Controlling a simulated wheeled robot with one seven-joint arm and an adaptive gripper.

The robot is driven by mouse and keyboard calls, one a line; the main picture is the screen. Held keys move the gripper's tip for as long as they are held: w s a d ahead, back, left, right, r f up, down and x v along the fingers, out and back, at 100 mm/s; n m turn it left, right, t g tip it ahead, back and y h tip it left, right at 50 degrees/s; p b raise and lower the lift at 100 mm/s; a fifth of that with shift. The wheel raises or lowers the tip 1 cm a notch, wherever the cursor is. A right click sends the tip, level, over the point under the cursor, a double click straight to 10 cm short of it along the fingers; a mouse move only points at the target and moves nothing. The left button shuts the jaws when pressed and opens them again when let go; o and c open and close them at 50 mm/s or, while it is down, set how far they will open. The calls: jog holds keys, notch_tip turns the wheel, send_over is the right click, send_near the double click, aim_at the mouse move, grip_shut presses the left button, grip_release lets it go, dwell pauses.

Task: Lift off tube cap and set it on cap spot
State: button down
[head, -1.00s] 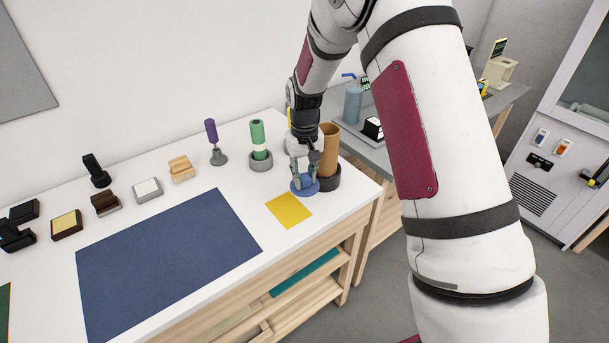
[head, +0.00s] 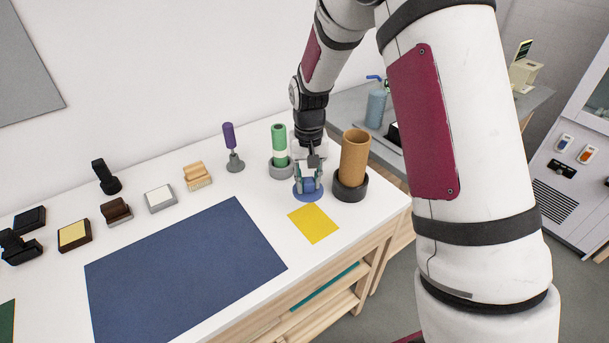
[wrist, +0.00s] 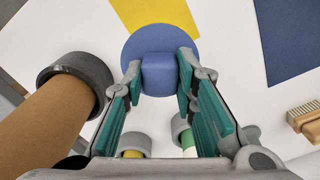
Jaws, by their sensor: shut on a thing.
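A blue cap (head: 310,197), a flat round disc with a blocky knob (wrist: 158,72), is beneath my gripper (head: 309,184). My gripper, also in the wrist view (wrist: 158,80), has its fingers shut on the knob from both sides. The cap is low over the white table, just behind a flat yellow square (head: 313,223); I cannot tell whether it touches the table. In the wrist view its disc overlaps the edge of the yellow square (wrist: 155,12). The brown tube (head: 355,158) stands upright and uncapped in a dark round holder (head: 350,190), right of the cap.
A green-and-white cylinder (head: 280,145) in a grey holder stands behind left, near a purple-handled tool (head: 229,136). Several stamps and a brush (head: 197,176) sit further left. A blue mat (head: 185,270) lies clear in front. The table's right edge is beyond the tube.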

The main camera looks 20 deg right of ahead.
jog(key=shift+s+f+m+b, duration=0.2)
jog(key=shift+s+m+b, duration=0.35)
jog(key=shift+s+m, duration=0.4)
jog(key=shift+s+f+m+b, duration=0.15)
jog(key=shift+s+m+b, duration=0.45)
jog(key=shift+s, duration=0.55)
jog(key=shift+f+b, duration=0.65)
jog(key=shift+f, duration=1.75)
jog(key=shift+f, duration=0.6)
jog(key=c, duration=1.2)
grip_release()
jog(key=shift+r, duration=0.1)
